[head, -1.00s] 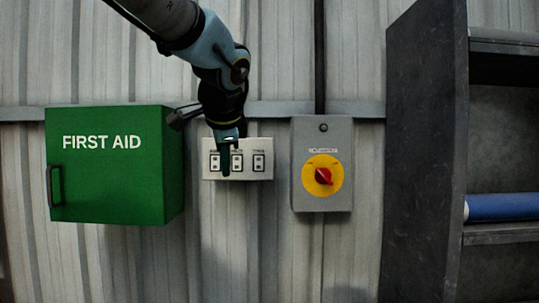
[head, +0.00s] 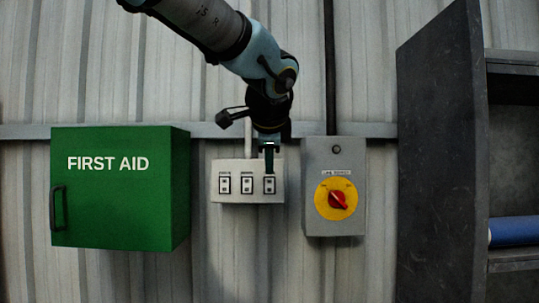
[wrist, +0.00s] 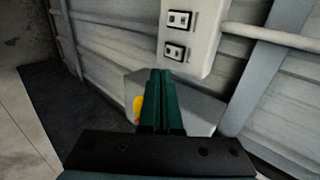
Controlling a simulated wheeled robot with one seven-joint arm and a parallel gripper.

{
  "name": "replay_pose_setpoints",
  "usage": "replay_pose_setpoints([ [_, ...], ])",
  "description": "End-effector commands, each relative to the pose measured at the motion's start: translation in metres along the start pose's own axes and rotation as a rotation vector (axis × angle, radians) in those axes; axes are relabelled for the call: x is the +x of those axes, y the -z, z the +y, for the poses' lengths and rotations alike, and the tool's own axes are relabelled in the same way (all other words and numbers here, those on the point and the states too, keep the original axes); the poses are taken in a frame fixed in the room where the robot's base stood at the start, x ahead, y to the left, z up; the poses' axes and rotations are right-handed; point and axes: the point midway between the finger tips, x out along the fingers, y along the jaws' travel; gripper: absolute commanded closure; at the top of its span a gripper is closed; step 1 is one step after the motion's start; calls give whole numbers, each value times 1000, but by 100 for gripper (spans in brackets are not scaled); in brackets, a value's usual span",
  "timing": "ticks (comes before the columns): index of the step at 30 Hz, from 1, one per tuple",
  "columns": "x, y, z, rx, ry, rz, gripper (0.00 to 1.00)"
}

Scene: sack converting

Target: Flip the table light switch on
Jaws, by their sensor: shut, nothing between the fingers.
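A white switch panel (head: 235,198) on the wall carries three switches in a row: left (head: 225,186), middle (head: 247,186) and right (head: 269,185). Their labels are too small to read, so I cannot tell which is the table light. My gripper (head: 269,172) is shut and empty, pointing down in front of the right switch's upper part. Contact cannot be judged. In the wrist view the shut fingers (wrist: 165,74) lie just below the lower of two visible switches (wrist: 175,52) on the panel (wrist: 204,45); the third switch is not visible there.
A green first aid box (head: 115,205) hangs left of the panel. A grey box (head: 316,226) with a red knob on a yellow dial (head: 337,199) is close on the right. A dark shelf unit (head: 440,150) stands farther right. The wall below the panel is clear.

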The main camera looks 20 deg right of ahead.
Motion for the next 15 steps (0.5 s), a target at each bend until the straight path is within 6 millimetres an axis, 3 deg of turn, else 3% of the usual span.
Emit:
replay_pose_setpoints([
  [8, 59, -1, 0, 0, -6, -2, 100],
  [15, 80, 0, -24, -1, -2, 0, 100],
])
